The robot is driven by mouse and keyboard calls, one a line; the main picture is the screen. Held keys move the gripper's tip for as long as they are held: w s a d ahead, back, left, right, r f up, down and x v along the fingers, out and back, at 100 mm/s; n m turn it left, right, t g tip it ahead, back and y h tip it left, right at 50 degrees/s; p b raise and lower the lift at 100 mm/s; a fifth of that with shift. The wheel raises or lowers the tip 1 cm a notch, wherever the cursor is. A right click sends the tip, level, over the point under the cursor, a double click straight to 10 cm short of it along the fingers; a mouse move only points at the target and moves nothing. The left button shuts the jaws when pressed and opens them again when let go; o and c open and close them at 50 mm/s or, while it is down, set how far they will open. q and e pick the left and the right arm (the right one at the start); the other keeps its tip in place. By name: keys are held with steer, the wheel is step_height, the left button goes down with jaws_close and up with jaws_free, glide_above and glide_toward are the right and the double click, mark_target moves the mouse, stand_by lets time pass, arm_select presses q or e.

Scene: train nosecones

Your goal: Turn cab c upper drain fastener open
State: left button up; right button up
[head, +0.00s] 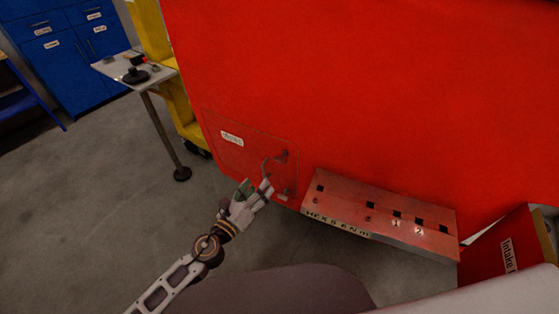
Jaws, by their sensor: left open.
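The red cab body (360,80) fills the upper middle and right of the head view. Low on its left side is an outlined panel (215,150) with a small white label I cannot read. An upper drain fastener (283,155) sits near the panel's right edge, with a curved handle-like part (265,168) to its left. A lower fastener (288,192) is below it. My left gripper (262,188) is open, just below the curved part and left of the lower fastener. Whether it touches anything I cannot tell. My right gripper is not in view.
A red rack (385,215) with several dark square holes and a "HEX" label stands right of the panel. A red bin (510,250) labelled "Intake" is at the lower right. A small table (135,70), yellow frame (180,100) and blue cabinets (75,60) stand upper left. Floor at left is clear.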

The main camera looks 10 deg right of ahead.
mark_target(279, 162)
arm_select(q)
steer(key=m, duration=0.6)
steer(key=shift+s+d+r, duration=0.1)
steer(key=shift+d, duration=0.05)
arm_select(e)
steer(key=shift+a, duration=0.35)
arm_select(q)
steer(key=shift+d, duration=0.1)
steer(key=shift+p+x, duration=0.85)
steer(key=shift+x, duration=6)
steer(key=shift+r, duration=0.1)
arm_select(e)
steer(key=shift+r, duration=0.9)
